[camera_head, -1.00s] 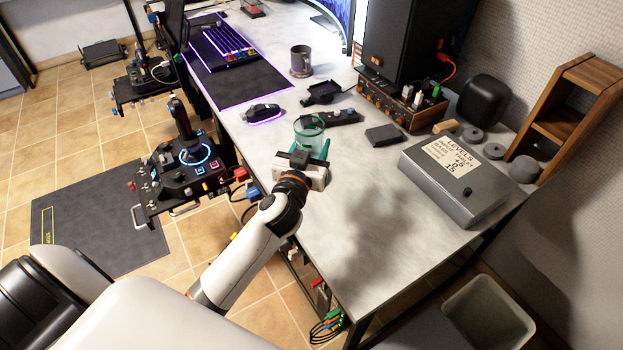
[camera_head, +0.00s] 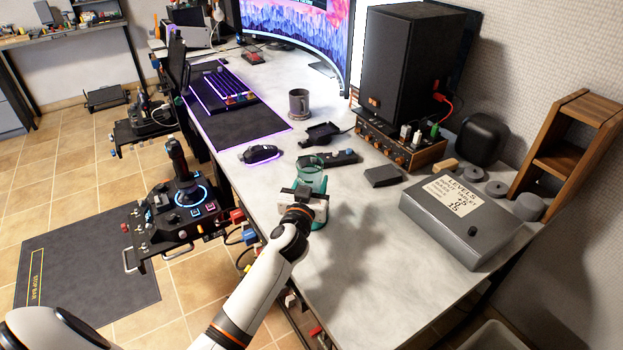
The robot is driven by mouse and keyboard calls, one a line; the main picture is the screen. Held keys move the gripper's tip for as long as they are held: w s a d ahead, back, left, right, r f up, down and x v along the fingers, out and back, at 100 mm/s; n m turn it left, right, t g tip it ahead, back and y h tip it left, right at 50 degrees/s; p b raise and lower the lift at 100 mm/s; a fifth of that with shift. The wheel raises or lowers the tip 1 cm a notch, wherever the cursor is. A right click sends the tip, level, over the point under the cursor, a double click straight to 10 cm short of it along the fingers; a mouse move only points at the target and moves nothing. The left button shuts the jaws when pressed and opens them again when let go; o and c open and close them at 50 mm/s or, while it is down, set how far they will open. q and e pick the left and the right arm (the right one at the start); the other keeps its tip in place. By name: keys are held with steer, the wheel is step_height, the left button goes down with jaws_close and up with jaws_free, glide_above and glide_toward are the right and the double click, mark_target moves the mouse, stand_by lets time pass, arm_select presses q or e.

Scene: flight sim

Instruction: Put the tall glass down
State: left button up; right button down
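The tall glass (camera_head: 312,172) is clear and greenish, and it stands roughly upright over the grey desk (camera_head: 390,285), near its left edge. My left gripper (camera_head: 310,187) reaches it from the front, with its teal fingers on either side of the glass, seemingly closed on it. The gripper body and wrist hide the lower part of the glass. I cannot tell whether its base touches the desk. My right gripper is not in view.
Behind the glass are a dark remote-like device (camera_head: 340,157), a mouse (camera_head: 259,154) and a grey mug (camera_head: 299,103). A small dark box (camera_head: 383,176) and a grey levels box (camera_head: 465,225) stand to the right. The desk in front of the levels box is clear.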

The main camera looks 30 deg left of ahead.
arm_select(q)
steer(key=shift+f+b, duration=0.5)
steer(key=shift+f, duration=1.1)
steer(key=shift+f, duration=0.15)
steer(key=o, duration=1.3)
